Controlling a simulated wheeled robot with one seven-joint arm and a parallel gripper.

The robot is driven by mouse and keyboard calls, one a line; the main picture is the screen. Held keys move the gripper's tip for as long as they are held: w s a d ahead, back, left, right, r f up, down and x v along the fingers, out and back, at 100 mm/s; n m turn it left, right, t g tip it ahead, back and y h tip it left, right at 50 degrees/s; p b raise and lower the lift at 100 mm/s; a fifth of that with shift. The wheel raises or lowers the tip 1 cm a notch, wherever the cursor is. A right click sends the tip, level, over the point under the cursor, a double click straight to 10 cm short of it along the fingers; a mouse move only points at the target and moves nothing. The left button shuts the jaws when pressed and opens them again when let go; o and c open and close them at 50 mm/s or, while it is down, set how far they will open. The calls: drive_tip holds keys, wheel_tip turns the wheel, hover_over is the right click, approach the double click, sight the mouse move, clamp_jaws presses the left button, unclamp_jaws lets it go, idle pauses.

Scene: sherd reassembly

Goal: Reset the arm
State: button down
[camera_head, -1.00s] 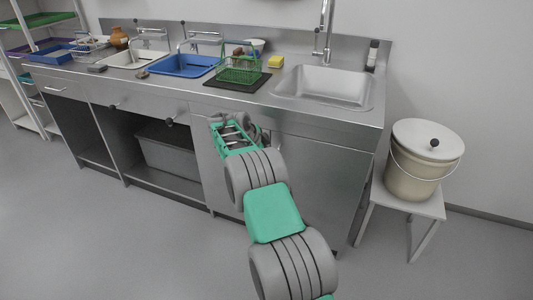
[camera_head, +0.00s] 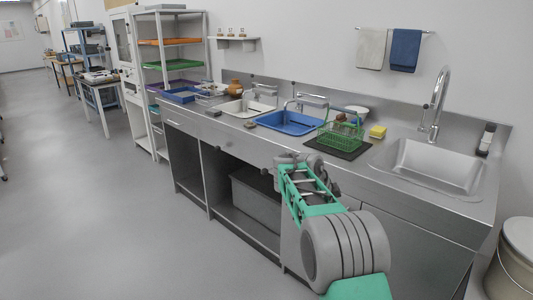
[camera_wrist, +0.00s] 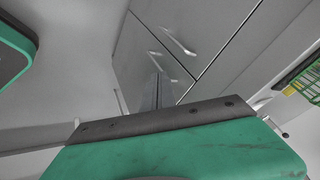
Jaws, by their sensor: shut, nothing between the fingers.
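My arm, green and grey, reaches up from the lower right in the head view and ends in front of the steel sink bench (camera_head: 385,182). My gripper (camera_wrist: 158,78) shows in the wrist view as two thin dark fingers side by side, shut and empty. Beyond them are grey cabinet fronts with bar handles. In the head view the gripper end is small and partly merged with the grey wrist parts, so its fingers are hard to make out.
The bench holds a blue basin (camera_head: 288,122), a white basin (camera_head: 238,109), a green rack (camera_head: 341,134), a yellow sponge (camera_head: 377,132) and a steel sink (camera_head: 428,165). A lidded bucket (camera_head: 517,260) stands at the right edge. Open floor (camera_head: 90,220) lies to the left.

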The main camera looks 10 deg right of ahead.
drive_tip(key=s+a+r+n+t+y+p, duration=0.1)
drive_tip(key=s+a+r+n+p, duration=0.25)
drive_tip(key=r, duration=0.35)
drive_tip(key=s+a+r+n+y+p, duration=0.1)
drive_tip(key=s+a+r+n+p, duration=0.1)
drive_tip(key=s+r+n+p, duration=0.3)
drive_tip(key=s+a+r+n+y+p, duration=0.2)
drive_tip(key=s+a+n+p, duration=0.2)
drive_tip(key=s, duration=0.7)
drive_tip(key=s+a+r+n+y+p, duration=0.2)
drive_tip(key=s+a+n+p, duration=0.3)
drive_tip(key=s+a+n, duration=0.3)
drive_tip(key=s+a+r, duration=0.1)
drive_tip(key=s, duration=0.3)
drive_tip(key=shift+a+r+g, duration=0.25)
drive_tip(key=shift+r+g, duration=0.05)
drive_tip(key=shift+r, duration=0.05)
drive_tip(key=shift+w+n, duration=0.1)
drive_tip(key=shift+n, duration=0.15)
